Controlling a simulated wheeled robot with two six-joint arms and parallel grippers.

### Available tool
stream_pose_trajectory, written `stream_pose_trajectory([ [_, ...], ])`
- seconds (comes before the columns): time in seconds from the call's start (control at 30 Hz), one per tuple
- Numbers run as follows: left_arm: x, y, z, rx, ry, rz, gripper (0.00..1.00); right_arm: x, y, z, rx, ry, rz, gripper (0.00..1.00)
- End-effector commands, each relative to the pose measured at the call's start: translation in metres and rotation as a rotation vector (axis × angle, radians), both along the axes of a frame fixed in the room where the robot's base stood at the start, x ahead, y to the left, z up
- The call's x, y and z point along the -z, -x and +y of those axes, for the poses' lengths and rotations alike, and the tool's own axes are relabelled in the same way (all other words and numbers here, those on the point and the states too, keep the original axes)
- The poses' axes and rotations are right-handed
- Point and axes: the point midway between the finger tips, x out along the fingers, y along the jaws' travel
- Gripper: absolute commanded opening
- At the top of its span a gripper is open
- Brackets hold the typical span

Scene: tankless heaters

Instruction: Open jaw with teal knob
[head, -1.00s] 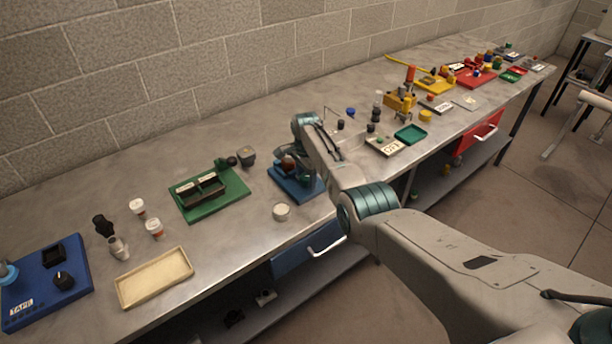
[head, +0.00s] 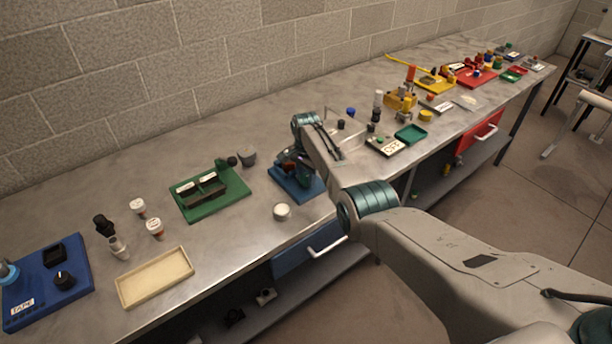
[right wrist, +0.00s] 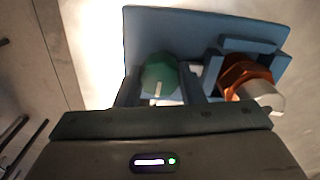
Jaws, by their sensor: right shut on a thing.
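The teal knob (right wrist: 160,72) sits on the blue jaw fixture (right wrist: 205,30) in the right wrist view, with a pale mark on its face. My right gripper (right wrist: 158,88) is shut on the knob, one finger on each side. An orange hex part (right wrist: 245,76) with a light grey end sits in blue jaw blocks to the right of the knob. In the head view, the fixture's blue base (head: 299,188) lies on the bench under my right gripper (head: 292,166), which hides most of the fixture. My left gripper is not in view.
A green fixture (head: 232,196) stands to the left on the metal bench, and a small white round cap (head: 282,211) lies near the front edge. A blue drawer (head: 290,260) with a handle hangs below. Farther right are a yellow fixture (head: 402,101) and a green tray (head: 411,134).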

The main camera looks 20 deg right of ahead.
Motion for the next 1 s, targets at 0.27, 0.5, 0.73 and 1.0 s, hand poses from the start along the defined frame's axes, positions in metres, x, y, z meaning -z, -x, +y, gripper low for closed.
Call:
stream_pose_trajectory([
  [0.27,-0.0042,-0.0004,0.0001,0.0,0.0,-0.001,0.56,-0.0021,-0.001,0.0001,-0.26,0.0,-0.002,0.12],
  [0.5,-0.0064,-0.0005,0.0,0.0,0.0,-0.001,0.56,-0.0022,-0.0013,0.0002,-0.488,0.0,-0.003,0.12],
  [0.73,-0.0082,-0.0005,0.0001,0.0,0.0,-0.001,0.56,-0.0022,-0.0013,0.0003,-0.707,0.0,-0.003,0.12],
  [1.0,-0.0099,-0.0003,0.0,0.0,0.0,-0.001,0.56,-0.0025,-0.0016,0.0004,-0.963,0.001,-0.003,0.12],
])
